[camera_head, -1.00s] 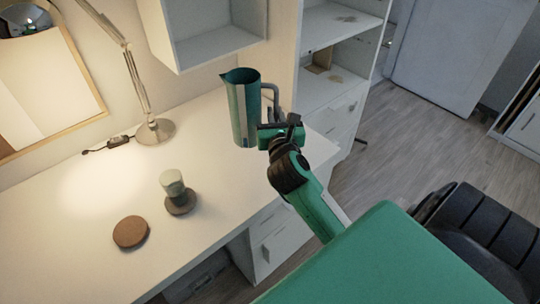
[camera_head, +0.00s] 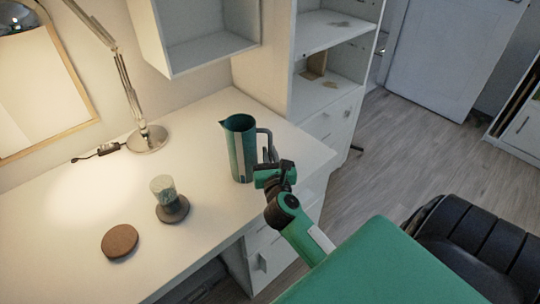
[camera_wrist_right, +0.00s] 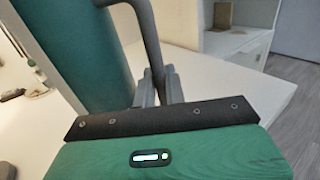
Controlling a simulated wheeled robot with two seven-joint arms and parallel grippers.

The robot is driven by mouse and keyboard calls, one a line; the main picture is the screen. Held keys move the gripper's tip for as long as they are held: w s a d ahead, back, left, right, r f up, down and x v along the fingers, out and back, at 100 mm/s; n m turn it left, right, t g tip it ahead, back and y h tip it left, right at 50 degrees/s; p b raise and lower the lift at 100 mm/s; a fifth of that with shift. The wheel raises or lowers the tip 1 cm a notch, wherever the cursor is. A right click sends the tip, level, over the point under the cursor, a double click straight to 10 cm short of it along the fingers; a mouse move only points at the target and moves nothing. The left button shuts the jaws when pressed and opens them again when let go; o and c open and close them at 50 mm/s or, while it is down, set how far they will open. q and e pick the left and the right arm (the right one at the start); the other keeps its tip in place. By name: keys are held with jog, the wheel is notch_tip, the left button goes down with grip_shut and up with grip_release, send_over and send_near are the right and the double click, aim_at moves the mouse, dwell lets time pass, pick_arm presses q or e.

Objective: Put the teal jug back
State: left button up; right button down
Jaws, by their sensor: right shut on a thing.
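The teal jug (camera_head: 238,152) is upright over the right part of the white desk (camera_head: 205,118), with its dark handle (camera_head: 267,142) on the right. I cannot tell for certain whether its base touches the desk top. My right gripper (camera_head: 268,168) is shut on the jug's handle. In the right wrist view the jug (camera_wrist_right: 78,52) fills the upper left, and the handle (camera_wrist_right: 149,38) runs down between the fingers of my right gripper (camera_wrist_right: 157,88). A bare round brown coaster (camera_head: 119,241) lies at the front left. My left gripper is not in view.
A glass (camera_head: 162,188) stands on a dark coaster (camera_head: 175,211) left of the jug. A desk lamp (camera_head: 147,139) and a framed mirror (camera_head: 38,90) are at the back left. A wall shelf (camera_head: 205,52) hangs behind the jug. A shelf unit (camera_head: 325,97) borders the desk's right end.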

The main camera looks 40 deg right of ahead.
jog(key=shift+r, duration=0.1)
jog(key=c, duration=1.5)
grip_release()
jog(key=shift+o, duration=0.2)
